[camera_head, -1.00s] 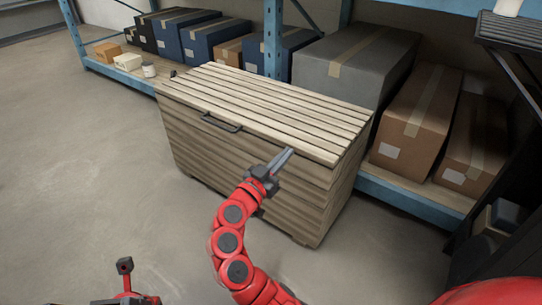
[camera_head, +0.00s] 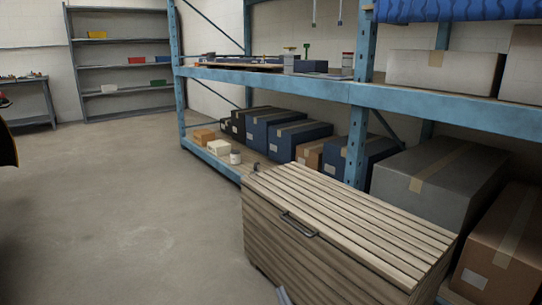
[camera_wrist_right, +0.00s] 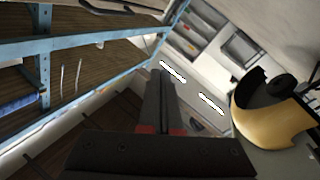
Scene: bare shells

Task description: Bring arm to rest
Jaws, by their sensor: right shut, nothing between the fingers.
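My right gripper (camera_wrist_right: 163,80) shows from behind in the right wrist view, its dark fingers together with nothing between them. In the head view only a grey tip of it (camera_head: 283,296) shows at the bottom edge, in front of the wooden slatted chest (camera_head: 285,248). The rest of my right arm is out of the head view. The chest's lid is closed, with a dark handle (camera_head: 299,224) at its front edge. My left gripper is not in view.
A blue shelf rack (camera_head: 270,82) with several boxes stands behind the chest. A grey shelf unit (camera_head: 125,65) and a bench (camera_head: 30,105) stand at the back left. The floor (camera_head: 120,210) left of the chest is clear. A yellow-and-black curved object (camera_wrist_right: 270,112) is at right in the wrist view.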

